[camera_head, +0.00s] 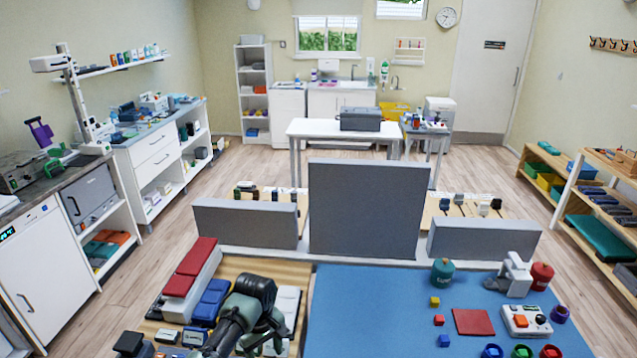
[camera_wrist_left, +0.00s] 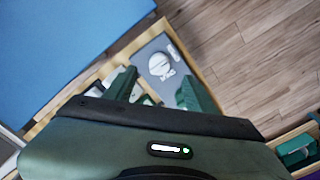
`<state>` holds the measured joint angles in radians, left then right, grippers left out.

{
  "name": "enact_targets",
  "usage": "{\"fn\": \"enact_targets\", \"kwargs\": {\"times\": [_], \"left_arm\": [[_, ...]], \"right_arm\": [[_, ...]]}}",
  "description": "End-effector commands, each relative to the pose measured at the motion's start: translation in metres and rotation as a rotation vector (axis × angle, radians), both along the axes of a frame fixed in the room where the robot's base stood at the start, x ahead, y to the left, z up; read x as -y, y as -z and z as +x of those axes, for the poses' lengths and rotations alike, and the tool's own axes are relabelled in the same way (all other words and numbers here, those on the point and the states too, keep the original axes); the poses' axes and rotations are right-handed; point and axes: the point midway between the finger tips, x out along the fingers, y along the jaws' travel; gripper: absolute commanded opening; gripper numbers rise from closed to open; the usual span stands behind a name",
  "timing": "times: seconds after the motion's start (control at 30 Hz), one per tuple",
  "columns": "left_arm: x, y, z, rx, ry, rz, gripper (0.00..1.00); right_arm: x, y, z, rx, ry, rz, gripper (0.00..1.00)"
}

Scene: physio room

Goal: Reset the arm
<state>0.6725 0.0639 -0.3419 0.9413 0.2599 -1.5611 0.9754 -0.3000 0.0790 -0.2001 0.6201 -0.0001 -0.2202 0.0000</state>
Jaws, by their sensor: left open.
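My left arm (camera_head: 245,315) is folded low at the bottom of the head view, over the wooden left part of the bench. Its dark links hide part of what lies there. In the left wrist view my left gripper (camera_wrist_left: 158,80) shows two green fingers spread apart with nothing between them touching either one. Beyond the fingers lies a grey surface with a round white item (camera_wrist_left: 159,64) on it. My right gripper is in neither view.
A blue mat (camera_head: 390,310) covers the bench's right part, with small coloured blocks, a red square (camera_head: 473,322) and cups. Red pads (camera_head: 190,265) and blue pads (camera_head: 212,300) lie near my left arm. Grey upright panels (camera_head: 365,210) stand along the bench's far edge.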

Motion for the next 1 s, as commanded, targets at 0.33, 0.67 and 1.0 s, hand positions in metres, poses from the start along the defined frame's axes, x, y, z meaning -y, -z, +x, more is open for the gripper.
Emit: {"fn": "enact_targets", "kwargs": {"times": [0.33,0.67,1.0], "left_arm": [[0.013,0.037,-0.116,0.102,0.372,-0.036,0.55],[-0.007,0.001,-0.237,0.223,0.682,0.023,0.55],[-0.025,-0.043,-0.296,0.271,0.831,0.090,0.55]], "right_arm": [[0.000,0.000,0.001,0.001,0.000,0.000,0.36],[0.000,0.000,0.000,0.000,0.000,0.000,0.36],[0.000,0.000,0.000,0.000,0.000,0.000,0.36]]}}
